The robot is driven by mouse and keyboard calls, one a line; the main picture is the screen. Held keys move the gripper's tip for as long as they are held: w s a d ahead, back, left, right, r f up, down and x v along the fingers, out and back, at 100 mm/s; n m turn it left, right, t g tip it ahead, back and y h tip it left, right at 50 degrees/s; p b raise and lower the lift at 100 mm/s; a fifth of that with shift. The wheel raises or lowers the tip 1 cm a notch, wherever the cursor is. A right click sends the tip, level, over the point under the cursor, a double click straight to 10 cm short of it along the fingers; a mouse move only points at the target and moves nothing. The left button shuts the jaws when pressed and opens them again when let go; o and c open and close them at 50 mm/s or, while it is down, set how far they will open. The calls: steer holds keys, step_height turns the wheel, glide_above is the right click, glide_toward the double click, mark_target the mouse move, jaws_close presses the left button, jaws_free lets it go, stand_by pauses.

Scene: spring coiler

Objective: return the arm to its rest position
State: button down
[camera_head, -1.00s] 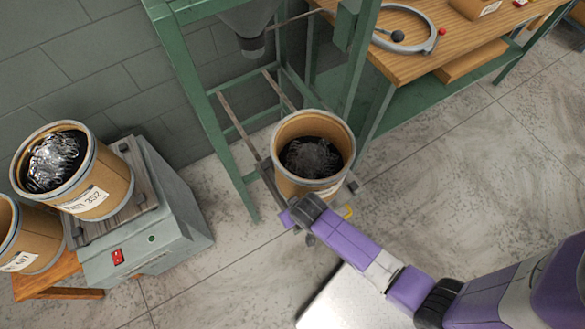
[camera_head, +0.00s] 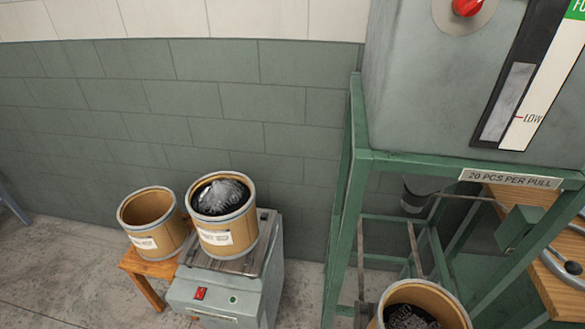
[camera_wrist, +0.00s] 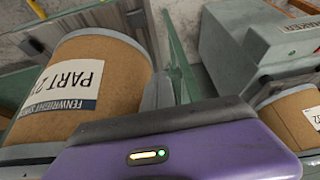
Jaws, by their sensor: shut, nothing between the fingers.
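My gripper (camera_wrist: 165,118) shows in the wrist view as a purple housing with a dark grey bar along its upper edge. It is shut and empty. A brown drum labelled PART 21 (camera_wrist: 118,68) stands close beyond it on the left in that view, and I cannot tell whether they touch. My arm is out of the head view.
In the head view, a drum of springs (camera_head: 428,296) sits low in the green stand (camera_head: 350,190) under a grey hopper (camera_head: 410,75). A drum with springs (camera_head: 240,232) stands on a grey scale (camera_head: 225,290); an empty-looking drum (camera_head: 160,240) sits on a wooden stool (camera_head: 150,290).

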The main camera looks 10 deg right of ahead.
step_height(320, 180, up, 15)
steer(key=s+a+n+t+b, duration=0.2)
steer(key=s+t, duration=0.1)
steer(key=t, duration=0.5)
steer(key=s+r+b, duration=0.2)
steer(key=s+r, duration=0.4)
steer(key=s, duration=0.3)
steer(key=s+r+t+y+b, duration=0.1)
steer(key=s+r+b, duration=0.2)
steer(key=s+r, duration=0.3)
steer(key=shift+s+a+n, duration=0.35)
steer(key=shift+s+n, duration=0.05)
steer(key=shift+s, duration=1.8)
